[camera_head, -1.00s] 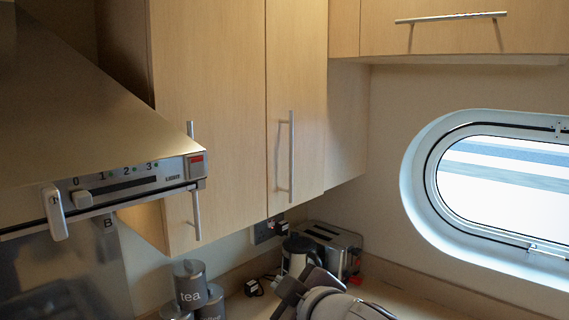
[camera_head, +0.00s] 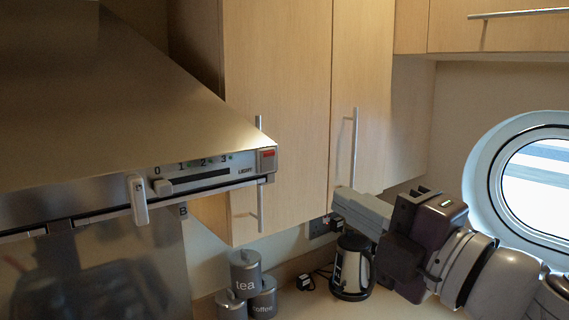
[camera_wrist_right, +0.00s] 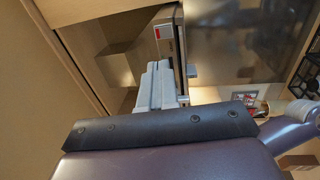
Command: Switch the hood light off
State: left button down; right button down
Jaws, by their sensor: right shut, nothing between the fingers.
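The steel range hood (camera_head: 120,110) fills the left of the head view. Its front control strip (camera_head: 205,175) has a slider, marks 0 to 3 and the word LIGHT. A red switch (camera_head: 267,154) sits at the strip's right end; I cannot tell its position. My right gripper (camera_head: 342,203) is shut and empty, right of and a little lower than the switch in the picture, apart from it. In the right wrist view the closed fingers (camera_wrist_right: 158,80) point toward the hood end, with the red switch (camera_wrist_right: 157,33) above and beyond them. My left gripper is out of view.
Tall wooden cupboards (camera_head: 280,90) with bar handles stand right of the hood. Canisters (camera_head: 245,275) and a kettle (camera_head: 352,268) stand on the counter below. A white lever-like piece (camera_head: 139,199) hangs at the hood's front edge. An oval porthole (camera_head: 535,165) is at right.

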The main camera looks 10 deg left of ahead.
aim_at(269, 158)
jog(key=p+x, duration=0.3)
jog(key=x, duration=1)
jog(key=shift+w+a, duration=0.1)
jog(key=shift+w, duration=0.05)
